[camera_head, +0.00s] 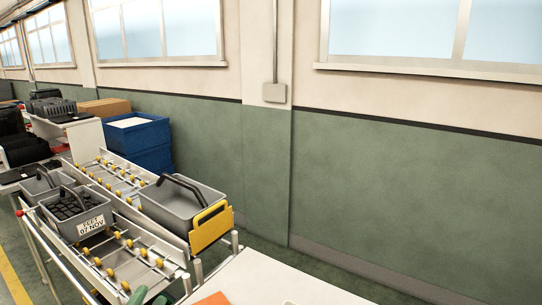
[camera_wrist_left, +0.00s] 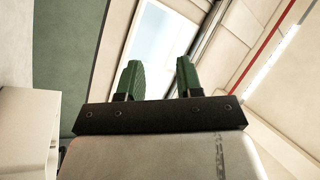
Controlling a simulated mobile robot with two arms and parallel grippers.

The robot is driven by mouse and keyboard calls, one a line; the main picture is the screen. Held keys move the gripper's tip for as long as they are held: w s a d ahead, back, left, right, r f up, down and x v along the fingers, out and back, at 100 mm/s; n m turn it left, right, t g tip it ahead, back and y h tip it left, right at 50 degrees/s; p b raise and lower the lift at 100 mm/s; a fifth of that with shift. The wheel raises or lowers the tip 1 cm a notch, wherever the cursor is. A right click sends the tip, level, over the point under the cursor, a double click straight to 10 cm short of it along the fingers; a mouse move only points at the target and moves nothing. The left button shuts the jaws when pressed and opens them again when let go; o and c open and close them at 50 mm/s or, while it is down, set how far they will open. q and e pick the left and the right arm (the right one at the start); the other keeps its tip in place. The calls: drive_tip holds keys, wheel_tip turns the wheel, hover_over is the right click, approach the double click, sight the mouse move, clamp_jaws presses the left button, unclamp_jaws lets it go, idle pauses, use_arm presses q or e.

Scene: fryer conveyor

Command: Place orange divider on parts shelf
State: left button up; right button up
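An orange piece (camera_head: 212,299), which looks like the orange divider, lies on a white tabletop (camera_head: 285,282) at the bottom edge of the head view; most of it is cut off. My left gripper (camera_head: 160,297) shows at the bottom edge, left of the orange piece and in front of the roller rack, with only its green fingertips visible. In the left wrist view the left gripper (camera_wrist_left: 158,80) has its two green fingers apart with nothing between them. A sloped roller rack (camera_head: 150,256) stands at left; whether it is the parts shelf I cannot tell. My right gripper is not in view.
A grey handled bin (camera_head: 182,207) with a yellow end panel (camera_head: 210,227) sits on the rack's back lane. A labelled grey bin of black parts (camera_head: 77,215) sits on the front lane. Blue crates (camera_head: 142,140) stand behind. A green wall (camera_head: 380,200) bounds the right side.

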use_arm(q)
drive_tip(key=s+a+f+n+g+y, duration=0.2)
drive_tip(key=s+f+n+g+y, duration=0.5)
drive_tip(key=s+f+n+g, duration=0.35)
drive_tip(key=s+d+f+g+h, duration=0.2)
drive_tip(key=s+d+f+g, duration=0.1)
drive_tip(key=s, duration=0.4)
drive_tip(key=s+d+f+g+h, duration=0.1)
drive_tip(key=s+d+f+g, duration=0.25)
drive_tip(key=s, duration=0.45)
wheel_tip(320, 180, down, 27)
drive_tip(key=a+g, duration=0.1)
drive_tip(key=g, duration=0.1)
drive_tip(key=s+a+f, duration=0.3)
drive_tip(key=s+f, duration=1.2)
drive_tip(key=s, duration=0.1)
drive_tip(key=shift+s+f+g, duration=0.2)
drive_tip(key=shift+g, duration=0.2)
